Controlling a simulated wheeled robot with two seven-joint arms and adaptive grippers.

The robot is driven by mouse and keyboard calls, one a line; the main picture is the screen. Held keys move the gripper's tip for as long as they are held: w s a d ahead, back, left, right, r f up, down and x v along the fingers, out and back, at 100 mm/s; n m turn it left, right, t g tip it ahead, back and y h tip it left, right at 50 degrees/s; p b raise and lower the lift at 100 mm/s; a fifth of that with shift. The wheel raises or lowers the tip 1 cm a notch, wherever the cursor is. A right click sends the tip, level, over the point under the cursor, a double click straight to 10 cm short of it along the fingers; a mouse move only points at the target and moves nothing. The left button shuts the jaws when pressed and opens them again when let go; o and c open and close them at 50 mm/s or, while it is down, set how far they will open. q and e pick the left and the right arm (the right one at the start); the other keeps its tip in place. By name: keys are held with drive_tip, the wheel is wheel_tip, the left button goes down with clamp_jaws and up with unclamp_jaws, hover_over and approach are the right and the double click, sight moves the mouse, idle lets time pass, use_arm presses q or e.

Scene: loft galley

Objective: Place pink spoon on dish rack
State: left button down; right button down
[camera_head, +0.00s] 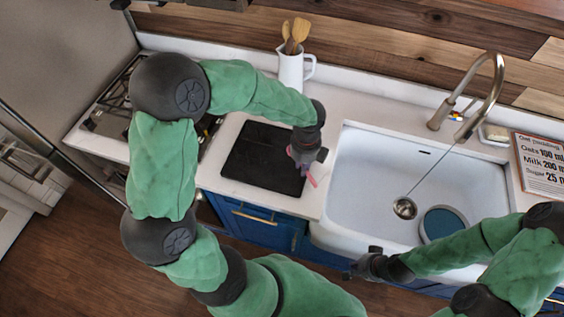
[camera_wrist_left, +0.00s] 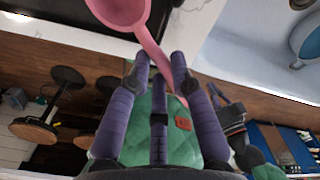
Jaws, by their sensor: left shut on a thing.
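The pink spoon (camera_wrist_left: 150,45) is held by its handle between the fingers of my left gripper (camera_wrist_left: 157,70), with its bowl toward the top of the left wrist view. In the head view my left gripper (camera_head: 307,158) is over the counter by the right edge of a flat black panel (camera_head: 262,158), and a bit of the spoon (camera_head: 312,180) shows below it. I see no clear dish rack; I cannot tell if the black panel is it. My right gripper (camera_head: 364,265) is in front of the sink, its fingers too unclear to read.
The white sink (camera_head: 365,180) holds a round blue-grey dish (camera_head: 443,223); a tall faucet (camera_head: 492,85) stands behind. A white jug (camera_head: 292,72) with wooden utensils stands at the back. A stove (camera_head: 112,105) is at the left. A recipe sign (camera_head: 541,163) is right of the sink.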

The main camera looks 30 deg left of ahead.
use_arm(q)
drive_tip(key=w+a+f, duration=0.1)
drive_tip(key=a+f, duration=0.1)
drive_tip(key=a, duration=0.2)
hover_over(284, 169)
drive_tip(key=f, duration=0.2)
drive_tip(key=d+f, duration=0.1)
drive_tip(key=f, duration=0.1)
drive_tip(key=shift+s+f+b, duration=0.15)
drive_tip(key=shift+f+b, duration=0.05)
drive_tip(key=shift+b, duration=0.1)
drive_tip(key=shift+a+f, duration=0.55)
drive_tip(key=shift+f, duration=0.05)
drive_tip(key=shift+w+f+b, duration=0.2)
drive_tip(key=shift+f+b, duration=0.1)
drive_tip(key=shift+f, duration=1.25)
drive_tip(key=shift+f, duration=0.1)
drive_tip(key=c, duration=1.5)
unclamp_jaws()
drive_tip(key=shift+f, duration=0.1)
drive_tip(key=o, duration=0.4)
